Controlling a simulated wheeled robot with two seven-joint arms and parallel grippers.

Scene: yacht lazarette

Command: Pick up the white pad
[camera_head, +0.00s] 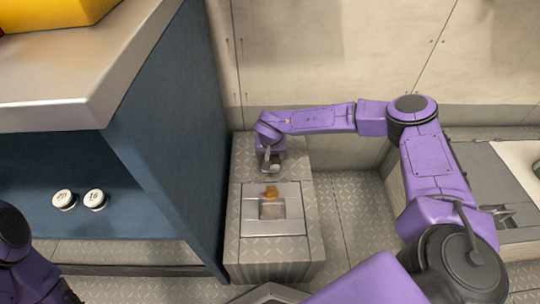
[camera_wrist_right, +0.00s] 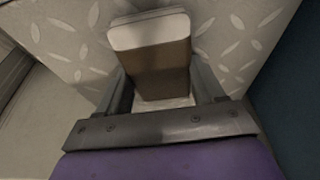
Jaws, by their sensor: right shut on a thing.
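The white pad (camera_wrist_right: 150,32) is a block with a pale end and a brownish, shaded side in the right wrist view. It is between the two fingers of my right gripper (camera_wrist_right: 163,95), which is shut on it. In the head view my right gripper (camera_head: 269,163) is over the back part of a grey diamond-plate step, and the pad there is small and mostly hidden by the fingers. I cannot tell whether the pad touches the step. My left gripper is out of view; only part of my left arm shows at the bottom left.
A grey tray (camera_head: 256,222) with a square recess sits on the step (camera_head: 240,258), with a small orange object (camera_head: 271,193) at the recess. A blue cabinet (camera_head: 185,130) stands close on the left, with two white round knobs marked 20 (camera_head: 64,199) and 16 (camera_head: 95,199).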

